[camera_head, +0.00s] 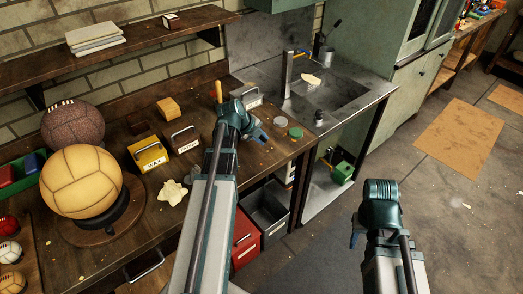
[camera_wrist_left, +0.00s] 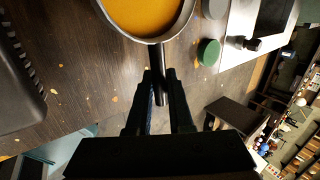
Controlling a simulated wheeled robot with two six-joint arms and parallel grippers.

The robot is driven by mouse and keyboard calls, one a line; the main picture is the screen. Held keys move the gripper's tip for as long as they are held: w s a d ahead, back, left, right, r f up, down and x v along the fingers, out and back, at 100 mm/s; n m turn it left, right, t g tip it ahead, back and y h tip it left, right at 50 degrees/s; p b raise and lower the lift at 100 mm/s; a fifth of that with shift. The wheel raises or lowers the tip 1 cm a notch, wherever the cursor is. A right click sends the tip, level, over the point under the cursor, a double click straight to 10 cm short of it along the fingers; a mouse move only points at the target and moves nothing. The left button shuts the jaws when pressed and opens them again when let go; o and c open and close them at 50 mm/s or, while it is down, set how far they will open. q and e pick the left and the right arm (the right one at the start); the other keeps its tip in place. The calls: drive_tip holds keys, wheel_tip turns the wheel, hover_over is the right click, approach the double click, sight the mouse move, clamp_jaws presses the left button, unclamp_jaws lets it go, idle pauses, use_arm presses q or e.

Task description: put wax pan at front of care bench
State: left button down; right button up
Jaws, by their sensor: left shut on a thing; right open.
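The wax pan (camera_wrist_left: 148,14), a round metal pan filled with orange wax, shows at the top of the left wrist view. My left gripper (camera_wrist_left: 160,78) is shut on its dark handle, which points down between the fingers. In the head view my left gripper (camera_head: 256,132) is over the right part of the care bench (camera_head: 130,240), and I cannot make out the pan there. Whether the pan touches the bench is unclear. My right gripper (camera_head: 356,230) is open and empty over the floor, right of the bench.
A green tin (camera_head: 296,132) and a grey tin (camera_head: 281,122) lie right of my left gripper. A yellow labelled box (camera_head: 148,154), a dark box (camera_head: 184,139), a crumpled cloth (camera_head: 172,192) and a large tan ball (camera_head: 80,181) are to its left. A sink (camera_head: 330,90) adjoins behind.

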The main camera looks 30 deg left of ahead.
use_arm(q)
wheel_tip(320, 180, down, 4)
drive_tip(key=b, duration=0.3)
drive_tip(key=shift+r+b, duration=0.2)
drive_tip(key=shift+b, duration=0.15)
drive_tip(key=shift+f, duration=0.15)
drive_tip(key=c, duration=1.1)
unclamp_jaws()
drive_tip(key=shift+r, duration=0.2)
